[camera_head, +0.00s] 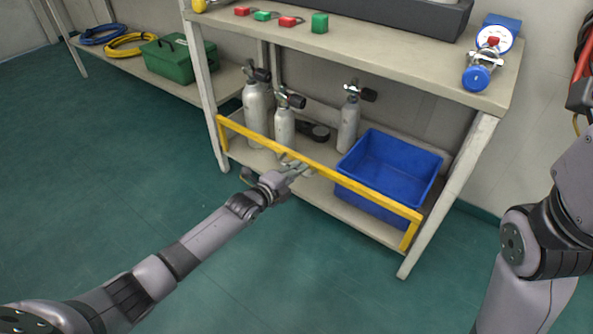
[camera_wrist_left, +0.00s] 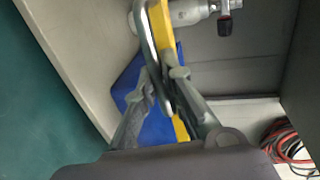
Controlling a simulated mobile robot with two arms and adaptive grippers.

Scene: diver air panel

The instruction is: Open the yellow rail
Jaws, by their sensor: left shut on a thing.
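The yellow rail (camera_head: 345,179) runs across the front of the bench's lower shelf, with a short leg at each end. It also shows in the left wrist view (camera_wrist_left: 161,32), with a curved grey metal bar (camera_wrist_left: 146,42) alongside it. My left gripper (camera_head: 294,169) is at the middle of the rail. In the left wrist view my left gripper (camera_wrist_left: 163,85) has its fingers on either side of the grey bar, closed on it beside the rail. The exact contact is partly hidden by the fingers. My right arm shows at the right, but its gripper is out of view.
Behind the rail stand grey cylinders (camera_head: 284,125) and a blue crate (camera_head: 388,167) on the lower shelf (camera_head: 327,199). The bench top (camera_head: 400,67) above holds small red and green items and a gauge (camera_head: 494,39). The green floor (camera_head: 110,190) in front is clear.

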